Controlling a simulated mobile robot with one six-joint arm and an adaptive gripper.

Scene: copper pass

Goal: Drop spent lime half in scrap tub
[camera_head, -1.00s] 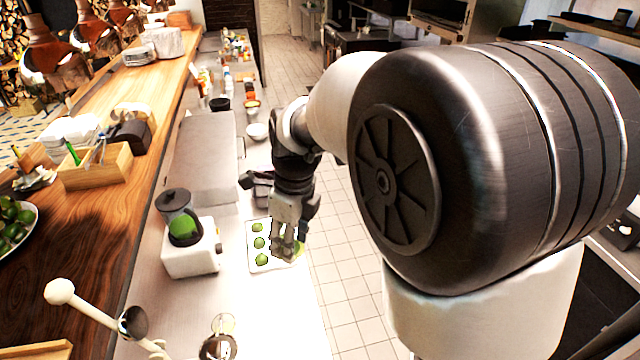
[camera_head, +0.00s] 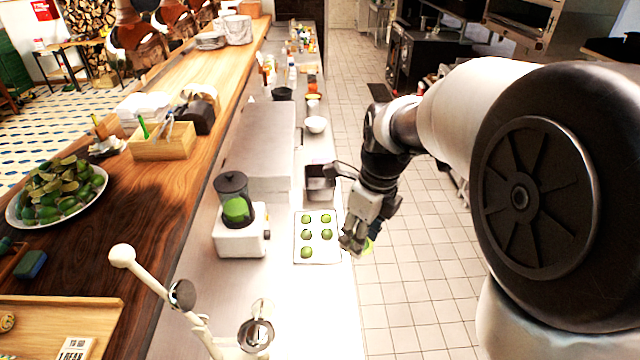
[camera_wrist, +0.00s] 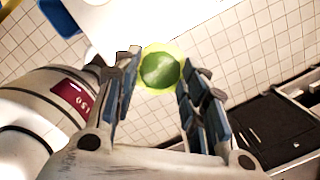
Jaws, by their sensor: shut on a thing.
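My gripper (camera_head: 354,241) is shut on a green lime half (camera_head: 367,247), held just past the right edge of the white tray (camera_head: 318,260). In the wrist view the lime half (camera_wrist: 160,68) sits between the fingertips, with the floor tiles beneath it. Several other green lime pieces (camera_head: 306,252) lie on the tray. A grey metal tub (camera_head: 320,185) stands on the counter behind the tray, partly hidden by a dark part beside my arm; I cannot tell whether it is the scrap tub.
A white juicer with a green piece in it (camera_head: 240,235) stands left of the tray on the steel counter. A white bowl (camera_head: 316,124) is farther back. A plate of limes (camera_head: 58,190) is on the wooden ledge. Open tiled floor lies right of the counter.

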